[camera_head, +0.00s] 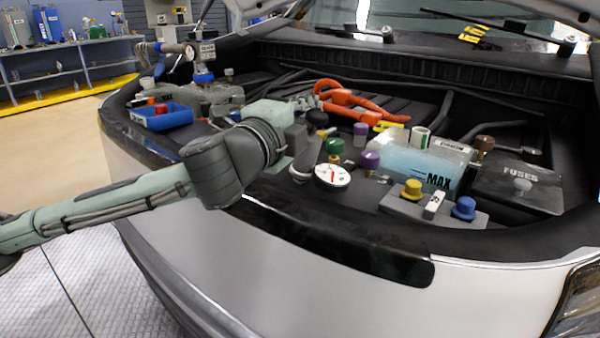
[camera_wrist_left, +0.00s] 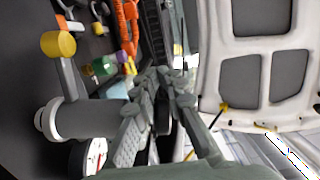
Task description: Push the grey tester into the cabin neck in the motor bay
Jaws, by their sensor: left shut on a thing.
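My left gripper (camera_head: 301,150) reaches over the front edge of the motor bay. It is shut on the grey tester (camera_head: 300,174), whose grey body shows beside the fingers. In the left wrist view the fingers (camera_wrist_left: 165,78) are close together, and a grey cylinder with a pale collar (camera_wrist_left: 75,119) lies beside the left finger. A white dial (camera_head: 332,176) with a red mark shows beside the grey body; it shows partly in the left wrist view. Several necks and caps stand behind, including a green cap (camera_head: 335,146) and a purple cap (camera_head: 371,160). I cannot tell which neck is the cabin one.
A translucent MAX tank (camera_head: 412,165) and a black FUSES box (camera_head: 520,180) stand right of the gripper. An orange hose (camera_head: 365,105) crosses behind. The raised hood (camera_wrist_left: 250,120) shows in the left wrist view.

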